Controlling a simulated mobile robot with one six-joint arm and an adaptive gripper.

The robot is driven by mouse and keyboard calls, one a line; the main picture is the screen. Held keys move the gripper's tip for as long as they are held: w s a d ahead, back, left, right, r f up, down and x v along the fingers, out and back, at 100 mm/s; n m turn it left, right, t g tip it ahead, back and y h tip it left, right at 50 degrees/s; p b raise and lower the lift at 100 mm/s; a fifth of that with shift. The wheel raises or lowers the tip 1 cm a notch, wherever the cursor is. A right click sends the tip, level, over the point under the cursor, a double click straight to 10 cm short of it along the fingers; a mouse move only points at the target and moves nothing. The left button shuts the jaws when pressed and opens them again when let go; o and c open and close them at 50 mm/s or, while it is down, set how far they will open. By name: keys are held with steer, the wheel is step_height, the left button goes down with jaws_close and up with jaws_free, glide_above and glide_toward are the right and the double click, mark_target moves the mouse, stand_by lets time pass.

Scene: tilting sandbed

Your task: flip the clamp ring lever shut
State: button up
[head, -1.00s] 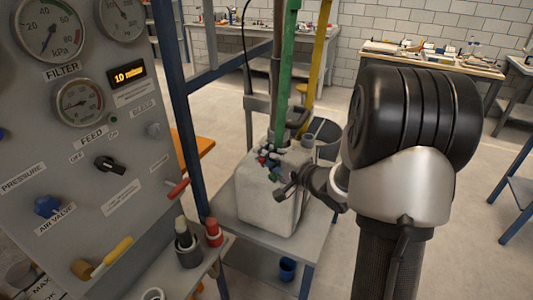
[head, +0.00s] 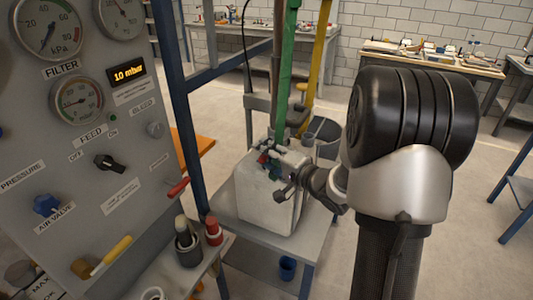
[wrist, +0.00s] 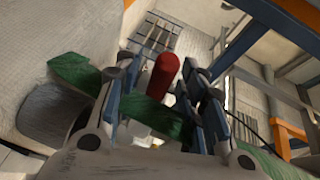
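A red round-ended handle (wrist: 163,75), which looks like the clamp ring lever, shows between the fingers of my gripper in the wrist view. A small red spot (head: 262,158) shows near the top of the white container in the head view; its shape is too small to read. My gripper (wrist: 163,112) is open, with its blue-grey pads apart on either side of the red handle. I cannot tell whether either pad touches it. In the head view my gripper is small and partly merged with the fittings by the green column. The clamp ring itself cannot be made out.
The white container (head: 265,205) stands on a grey stand (head: 290,248). A green column (head: 285,75) and a yellow post (head: 320,60) rise behind it. A blue frame post (head: 180,110) and the gauge panel (head: 110,150) are to the left. Floor at the right is open.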

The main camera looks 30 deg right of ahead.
steer(key=shift+s, duration=0.1)
steer(key=v, duration=1.1)
steer(key=shift+s, duration=0.4)
steer(key=shift+r, duration=0.1)
step_height(320, 180, up, 5)
steer(key=w+a+n+g+h+p, duration=0.1)
steer(key=w+a+n+g+h, duration=0.1)
steer(key=n+g+h, duration=0.4)
steer(key=s+a+f+n+g+y, duration=0.1)
steer(key=s+a+n+g, duration=0.1)
steer(key=s+a, duration=0.6)
steer(key=s+a+f+n+g+y+b, duration=0.1)
steer(key=s+a+n, duration=0.4)
steer(key=s, duration=1)
steer(key=a+f+g, duration=0.1)
steer(key=a+g, duration=0.1)
steer(key=a, duration=0.1)
steer(key=shift+f, duration=0.3)
